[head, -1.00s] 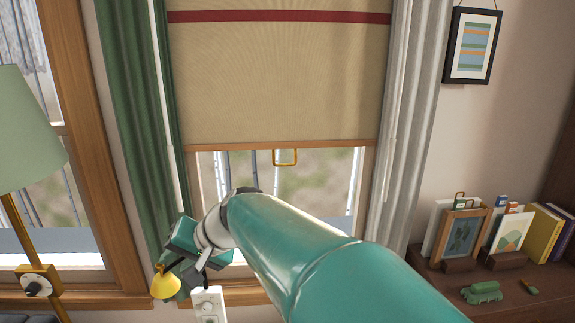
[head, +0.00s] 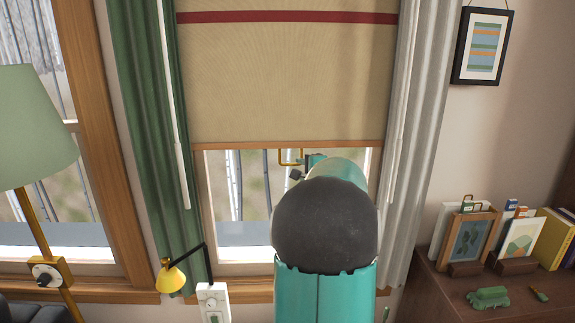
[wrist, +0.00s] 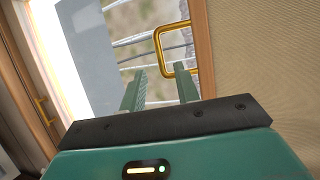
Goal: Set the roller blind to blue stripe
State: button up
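The roller blind (head: 290,80) is beige and partly lowered over the middle window. The only stripe that shows on it is red (head: 290,18), near the top of the head view. A brass loop handle (head: 284,157) hangs from the wooden bottom bar (head: 240,145). In the wrist view the handle (wrist: 162,45) is just ahead of my fingertips, beside the blind's fabric (wrist: 265,45). My gripper (wrist: 160,70) is open, its two green fingers apart and nothing held. I cannot tell whether they touch the handle. In the head view my arm hides most of the gripper.
A green curtain (head: 145,120) and a grey curtain (head: 415,120) flank the window. A yellow lamp (head: 172,277) and a white box (head: 212,300) are low at the left. A floor lamp (head: 30,130) stands far left. A wooden cabinet (head: 440,290) with frames and books is at the right.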

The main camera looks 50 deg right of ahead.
aim_at(292, 164)
jog(key=x, duration=0.9)
jog(key=shift+a, duration=0.1)
grip_shut()
jog(key=shift+r, duration=0.15)
